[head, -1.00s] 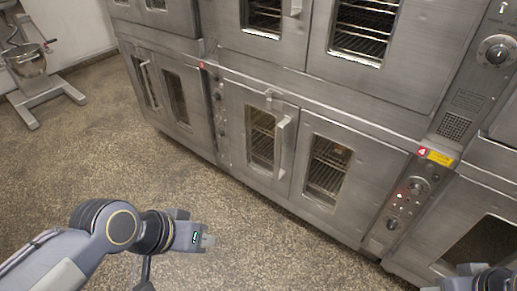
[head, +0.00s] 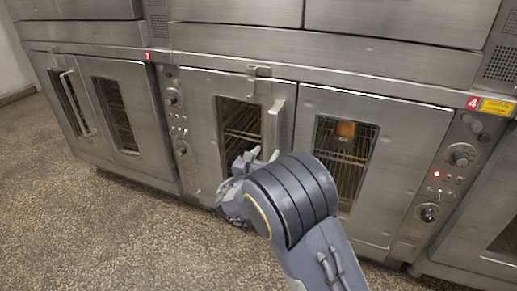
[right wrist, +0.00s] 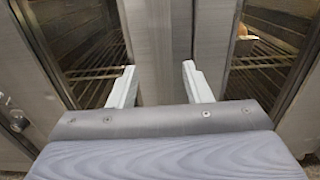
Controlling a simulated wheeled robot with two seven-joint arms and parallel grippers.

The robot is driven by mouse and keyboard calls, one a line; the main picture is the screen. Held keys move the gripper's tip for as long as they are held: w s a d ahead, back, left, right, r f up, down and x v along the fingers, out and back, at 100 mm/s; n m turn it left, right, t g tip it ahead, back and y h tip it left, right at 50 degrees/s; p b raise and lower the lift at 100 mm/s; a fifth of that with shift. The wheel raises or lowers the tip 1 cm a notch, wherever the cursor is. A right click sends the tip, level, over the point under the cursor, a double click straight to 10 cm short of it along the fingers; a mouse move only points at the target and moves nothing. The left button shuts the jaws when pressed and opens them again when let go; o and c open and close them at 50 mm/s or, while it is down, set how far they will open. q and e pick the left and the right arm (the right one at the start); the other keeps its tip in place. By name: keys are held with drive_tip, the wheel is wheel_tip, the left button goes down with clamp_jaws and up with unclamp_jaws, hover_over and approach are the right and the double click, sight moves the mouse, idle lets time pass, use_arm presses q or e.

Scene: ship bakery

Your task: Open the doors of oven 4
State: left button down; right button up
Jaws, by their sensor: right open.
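Oven 4, by its red label (head: 473,102), has a left door (head: 200,110) and a right door (head: 390,150), each with a window. Both doors look shut. A vertical metal handle (head: 274,122) stands on the left door near the seam. My right gripper (head: 255,159) is open just in front of the left door, near the handle's lower end. In the right wrist view its fingers (right wrist: 160,85) point at the doors, with a vertical metal strip between them. I cannot tell whether they touch it. My left gripper is out of view.
Oven 4's control panel (head: 450,175) stands right of its doors. Oven 3 (head: 85,110) is on the left, with its own handle. More ovens (head: 230,10) are stacked above. The speckled floor (head: 90,230) is clear at left.

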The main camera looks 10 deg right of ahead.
sight(272, 146)
drive_tip(key=b+x, duration=0.1)
drive_tip(key=x, duration=0.5)
drive_tip(key=shift+d+f+b, duration=0.1)
drive_tip(key=shift+d+b, duration=0.1)
drive_tip(key=shift+b, duration=0.15)
drive_tip(key=shift+w+d, duration=0.35)
drive_tip(key=shift+w, duration=0.2)
clamp_jaws()
